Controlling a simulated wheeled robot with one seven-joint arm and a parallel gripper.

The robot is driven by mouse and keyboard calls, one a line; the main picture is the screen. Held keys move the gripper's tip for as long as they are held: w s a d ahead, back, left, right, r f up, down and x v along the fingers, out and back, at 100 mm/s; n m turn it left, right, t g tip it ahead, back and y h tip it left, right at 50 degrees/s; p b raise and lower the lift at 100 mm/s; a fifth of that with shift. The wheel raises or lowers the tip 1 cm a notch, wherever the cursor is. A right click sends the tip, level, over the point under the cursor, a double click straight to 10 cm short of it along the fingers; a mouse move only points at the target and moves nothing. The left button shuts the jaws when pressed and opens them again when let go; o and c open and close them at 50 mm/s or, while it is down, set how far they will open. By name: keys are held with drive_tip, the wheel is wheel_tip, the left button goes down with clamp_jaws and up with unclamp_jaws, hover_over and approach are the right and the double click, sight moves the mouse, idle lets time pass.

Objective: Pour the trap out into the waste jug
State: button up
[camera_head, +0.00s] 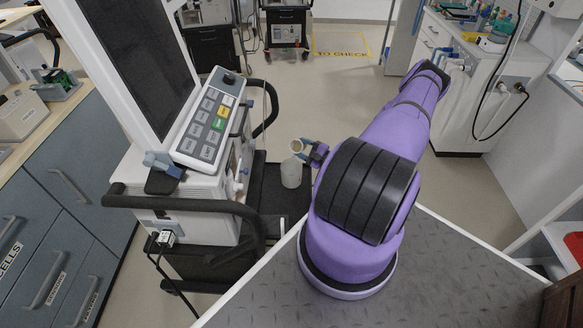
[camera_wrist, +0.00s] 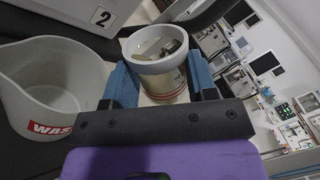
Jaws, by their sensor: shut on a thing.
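My gripper (camera_wrist: 163,88) is shut on the trap (camera_wrist: 160,85), a small pale cup with a thick white rim and red lines round its side. The blue fingers grip it from both sides. Its open mouth shows, with something brownish and grey inside that I cannot make out. The waste jug (camera_wrist: 55,75), pale grey with a red label and a spout, stands just left of the trap in the wrist view. In the head view the trap (camera_head: 297,146) is above and close to the jug (camera_head: 291,174); my gripper (camera_head: 308,150) is at its right. I see no stream between them.
The jug stands on a dark shelf (camera_head: 268,190) of the ventilator cart (camera_head: 190,185). The cart's black handle rail (camera_head: 185,203) and tilted key panel (camera_head: 210,115) lie left of my gripper. Open floor (camera_head: 335,95) lies beyond.

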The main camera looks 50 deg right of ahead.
drive_tip(key=shift+f+n, duration=0.35)
drive_tip(key=shift+n, duration=0.45)
drive_tip(key=shift+a+r+n+y, duration=0.15)
drive_tip(key=shift+r+n+y, duration=0.15)
drive_tip(key=shift+n, duration=0.6)
idle(0.4)
drive_tip(key=shift+s+a+r+n+p, duration=0.1)
drive_tip(key=shift+s+a+n+p, duration=0.1)
drive_tip(key=shift+a+n, duration=0.25)
drive_tip(key=shift+s+a+r+n+p, duration=0.1)
drive_tip(key=shift+a+n+p, duration=0.1)
drive_tip(key=shift+n, duration=0.35)
idle(0.6)
drive_tip(key=shift+a+r+n+y+p, duration=0.15)
drive_tip(key=shift+r+n+y, duration=0.05)
drive_tip(key=shift+n, duration=0.6)
drive_tip(key=shift+a+r+n+y+p, duration=0.1)
drive_tip(key=shift+r+n+y+p, duration=0.1)
drive_tip(key=shift+n, duration=0.6)
idle(1.0)
drive_tip(key=m, duration=0.2)
drive_tip(key=f+m, duration=0.1)
drive_tip(key=shift+d, duration=0.25)
drive_tip(key=shift+w+d+f+m+h, duration=0.1)
drive_tip(key=shift+w+d+m+h, duration=0.1)
drive_tip(key=shift+d+m, duration=0.25)
drive_tip(key=shift+w+d+f+m+h, duration=0.1)
drive_tip(key=shift+d+m+h, duration=0.15)
drive_tip(key=shift+m, duration=0.4)
drive_tip(key=shift+m, duration=0.3)
